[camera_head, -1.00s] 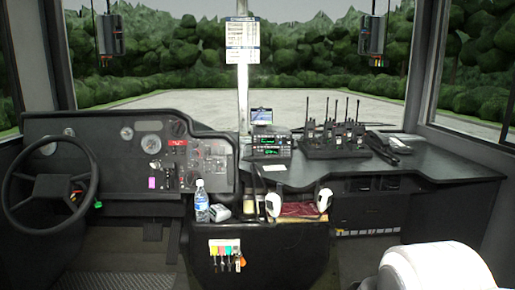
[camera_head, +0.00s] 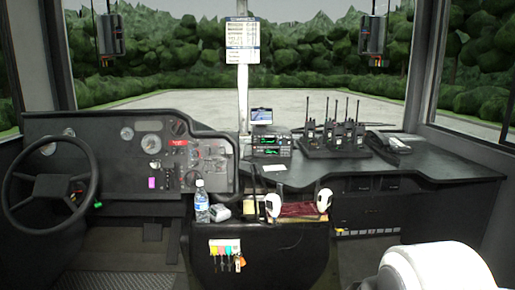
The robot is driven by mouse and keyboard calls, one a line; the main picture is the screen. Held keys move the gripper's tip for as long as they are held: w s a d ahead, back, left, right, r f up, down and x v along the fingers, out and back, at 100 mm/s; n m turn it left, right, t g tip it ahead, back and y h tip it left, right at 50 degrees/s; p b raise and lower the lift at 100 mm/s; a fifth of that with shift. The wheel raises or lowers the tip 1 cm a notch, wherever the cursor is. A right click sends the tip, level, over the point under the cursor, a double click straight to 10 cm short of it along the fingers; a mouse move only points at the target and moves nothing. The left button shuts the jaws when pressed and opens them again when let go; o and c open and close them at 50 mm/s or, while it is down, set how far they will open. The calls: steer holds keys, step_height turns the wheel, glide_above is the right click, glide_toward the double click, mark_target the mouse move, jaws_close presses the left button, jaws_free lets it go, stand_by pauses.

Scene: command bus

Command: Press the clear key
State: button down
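I cannot make out a clear key by its label; the keys on the devices are too small to read. A black radio unit (camera_head: 271,146) with green displays stands on the dark counter, with a small screen (camera_head: 261,116) above it. A desk phone (camera_head: 390,143) lies at the right of the counter. A small grey device (camera_head: 221,212) sits beside the water bottle, its face unclear.
Several handheld radios with upright antennas stand in a charger (camera_head: 335,149). A water bottle (camera_head: 201,203) and two white-headed items (camera_head: 273,205) stand on the console. Coloured key tags (camera_head: 225,247) hang on its front. A steering wheel (camera_head: 48,188) is at left. The counter's right part (camera_head: 440,168) is clear.

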steer(key=shift+r, duration=0.1)
stand_by(0.8)
step_height(320, 180, up, 29)
steer(key=p, duration=2.9)
steer(key=shift+w, duration=0.1)
